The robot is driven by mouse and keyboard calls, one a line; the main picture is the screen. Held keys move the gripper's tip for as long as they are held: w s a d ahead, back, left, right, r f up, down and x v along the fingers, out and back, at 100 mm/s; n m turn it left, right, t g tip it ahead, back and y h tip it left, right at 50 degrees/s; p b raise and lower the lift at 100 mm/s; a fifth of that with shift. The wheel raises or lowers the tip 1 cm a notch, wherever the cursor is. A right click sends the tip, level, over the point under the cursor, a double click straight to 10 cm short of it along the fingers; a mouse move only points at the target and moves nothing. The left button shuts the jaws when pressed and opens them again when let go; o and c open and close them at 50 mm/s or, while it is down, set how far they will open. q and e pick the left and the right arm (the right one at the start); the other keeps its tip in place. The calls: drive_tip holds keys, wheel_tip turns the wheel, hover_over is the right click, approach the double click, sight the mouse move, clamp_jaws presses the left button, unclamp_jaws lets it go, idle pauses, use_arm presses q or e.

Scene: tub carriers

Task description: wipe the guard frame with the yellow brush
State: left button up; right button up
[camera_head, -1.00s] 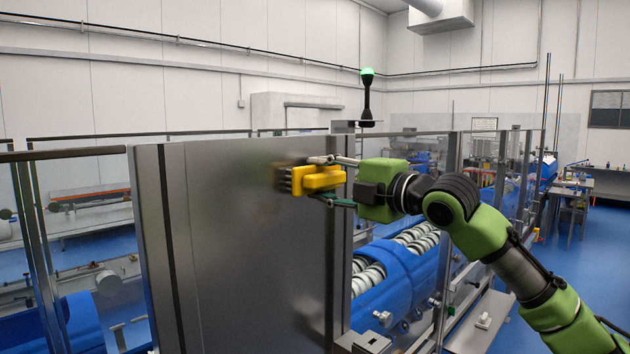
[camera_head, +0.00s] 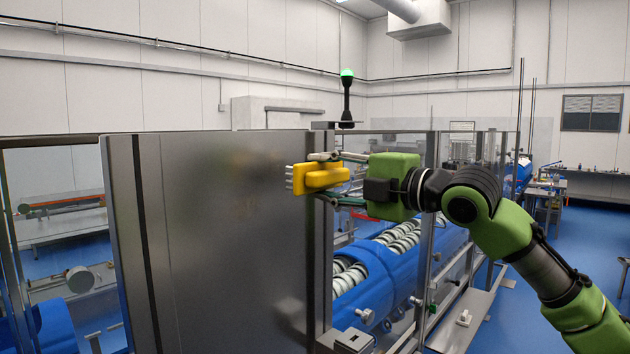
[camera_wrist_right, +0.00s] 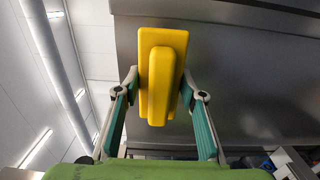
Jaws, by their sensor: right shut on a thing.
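The yellow brush (camera_head: 303,181) is held by my right gripper (camera_head: 322,178) near the upper right edge of the large grey metal panel of the guard frame (camera_head: 215,270). Its pale bristles point left, along the panel's face; I cannot tell whether they touch it. In the right wrist view the brush (camera_wrist_right: 162,75) sits between the two fingers, with the grey panel (camera_wrist_right: 240,70) behind it. Faint brownish and greenish smudges (camera_head: 240,205) show on the panel left of the brush. My left gripper is not in view.
A blue roller conveyor (camera_head: 380,275) runs behind clear guards to the right of the panel. A black post with a green lamp (camera_head: 347,75) stands behind the panel's top right corner. A metal ledge (camera_head: 470,315) lies low right. Blue floor (camera_head: 590,250) is open at the far right.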

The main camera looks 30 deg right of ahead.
sight(335, 177)
idle(0.3)
drive_tip(key=shift+b+v, duration=0.55)
drive_tip(key=shift+v, duration=0.7)
drive_tip(key=shift+s+d, duration=0.1)
drive_tip(key=shift+s, duration=0.3)
drive_tip(key=shift+w, duration=0.2)
